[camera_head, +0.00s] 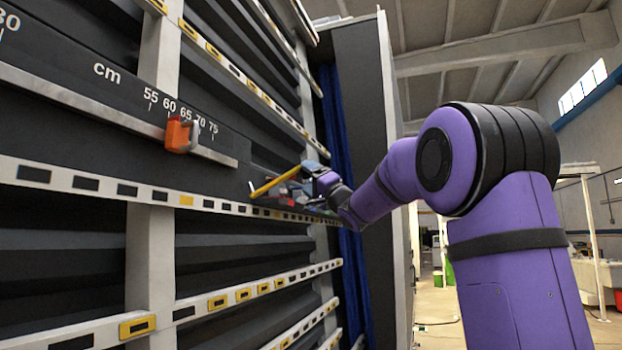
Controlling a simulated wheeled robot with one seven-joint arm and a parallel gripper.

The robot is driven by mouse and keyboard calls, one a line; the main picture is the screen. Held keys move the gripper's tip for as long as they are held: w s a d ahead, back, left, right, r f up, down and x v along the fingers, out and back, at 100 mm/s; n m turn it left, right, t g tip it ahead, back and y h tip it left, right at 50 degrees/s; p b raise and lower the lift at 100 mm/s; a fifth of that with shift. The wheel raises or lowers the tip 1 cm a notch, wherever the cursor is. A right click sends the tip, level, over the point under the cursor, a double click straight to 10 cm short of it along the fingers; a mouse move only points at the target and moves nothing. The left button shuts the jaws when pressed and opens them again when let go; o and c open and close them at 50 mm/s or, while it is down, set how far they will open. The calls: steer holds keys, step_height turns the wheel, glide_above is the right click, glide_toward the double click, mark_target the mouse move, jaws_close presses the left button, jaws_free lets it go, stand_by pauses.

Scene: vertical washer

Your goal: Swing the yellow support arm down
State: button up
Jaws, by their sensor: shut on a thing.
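The yellow support arm (274,182) is a thin bar at the centre of the picture, in front of the dark washer panel. It slants, with its right end higher than its left end. My gripper (311,172) is at the bar's right end and is shut on it; the fingers are small and partly hidden here. My purple arm reaches in from the right. Small red and blue-grey parts sit just below and behind the bar, too small to make out.
An orange slider block (179,135) sits on the ruler rail (95,110) at the left. White horizontal rails with black and yellow slots (137,325) cross the washer's front above and below. A blue curtain (345,150) hangs behind my gripper. Open floor (437,300) shows at the right.

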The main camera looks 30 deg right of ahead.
steer(key=shift+w+a+f, duration=0.1)
steer(key=shift+w+f, duration=0.1)
steer(key=shift+f, duration=0.2)
steer(key=s+a+f, duration=0.1)
steer(key=s+f, duration=0.2)
steer(key=f, duration=0.8)
steer(key=shift+s+a, duration=0.2)
steer(key=shift+s, duration=0.1)
stand_by(0.5)
steer(key=shift+f, duration=0.1)
stand_by(0.4)
steer(key=v, duration=1)
steer(key=shift+s+f, duration=0.25)
steer(key=shift+s, duration=0.05)
steer(key=shift+d, duration=0.1)
